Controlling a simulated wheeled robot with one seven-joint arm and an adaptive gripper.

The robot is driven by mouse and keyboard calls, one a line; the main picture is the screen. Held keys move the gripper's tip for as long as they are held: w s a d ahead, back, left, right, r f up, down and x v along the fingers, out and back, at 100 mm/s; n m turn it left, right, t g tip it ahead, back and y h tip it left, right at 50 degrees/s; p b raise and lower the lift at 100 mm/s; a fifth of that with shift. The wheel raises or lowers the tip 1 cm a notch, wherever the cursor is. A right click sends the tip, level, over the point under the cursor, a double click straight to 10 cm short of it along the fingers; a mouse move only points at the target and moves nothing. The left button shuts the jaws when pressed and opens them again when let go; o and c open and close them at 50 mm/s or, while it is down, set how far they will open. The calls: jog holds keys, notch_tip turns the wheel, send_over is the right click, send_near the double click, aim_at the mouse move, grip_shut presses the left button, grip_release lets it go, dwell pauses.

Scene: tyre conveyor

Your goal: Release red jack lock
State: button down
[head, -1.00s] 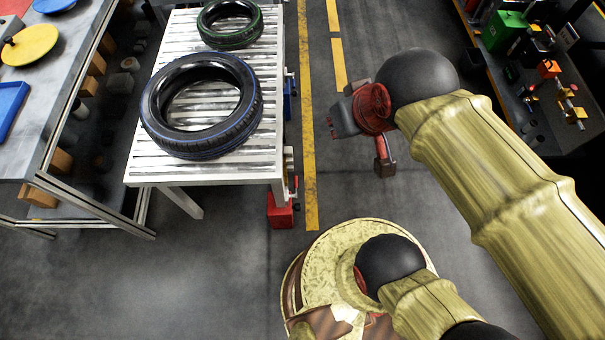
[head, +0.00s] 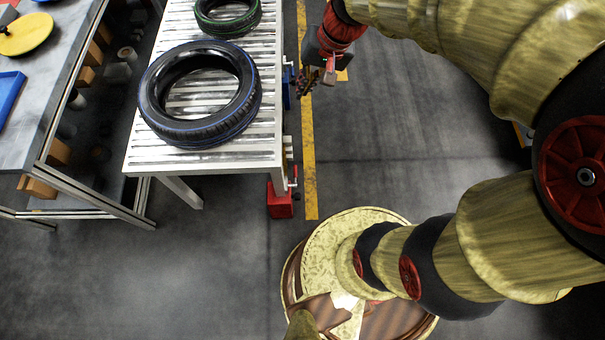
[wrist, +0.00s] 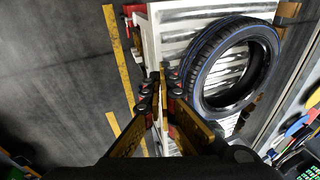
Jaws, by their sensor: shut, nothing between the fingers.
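The red jack (head: 280,200) stands on the floor under the near right corner of the white conveyor (head: 203,167). A thin lever with a red end (head: 294,178) rises at its right side. A small red part, likely this jack, shows at the top of the wrist view (wrist: 132,9). My gripper (head: 305,82) is shut and empty in the head view, right of the conveyor beside the blue jack (head: 286,97), well behind the red jack. Its closed fingers also show in the wrist view (wrist: 160,72). I cannot tell if it touches the blue jack.
A blue-edged tyre (head: 166,128) and a green-edged tyre (head: 232,27) lie on the conveyor. A grey workbench (head: 35,130) stands to the left. Floor with a yellow line (head: 310,180) is clear right of the conveyor.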

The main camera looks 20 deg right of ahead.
jog(key=w+d+f+m+y, duration=0.1)
jog(key=w+d+f+m, duration=0.3)
jog(key=f, duration=0.6)
jog(key=w+f+m+g+y, duration=0.15)
jog(key=w+f, duration=0.35)
jog(key=f, duration=0.5)
jog(key=w+d+f+m+t+y, duration=0.1)
jog(key=w+d+f+m, duration=0.3)
jog(key=f, duration=0.7)
jog(key=s+f+m, duration=0.2)
jog(key=s+f, duration=0.1)
jog(key=f, duration=0.8)
jog(key=s+f+m+y, duration=0.1)
jog(key=s+f+m, duration=0.1)
jog(key=f, duration=0.9)
jog(key=s+d+f+m, duration=0.1)
jog(key=s+f+m, duration=0.2)
jog(key=f, duration=0.8)
jog(key=shift+s+f+m+b, duration=0.3)
jog(key=shift+f+m, duration=0.05)
jog(key=shift+m, duration=0.1)
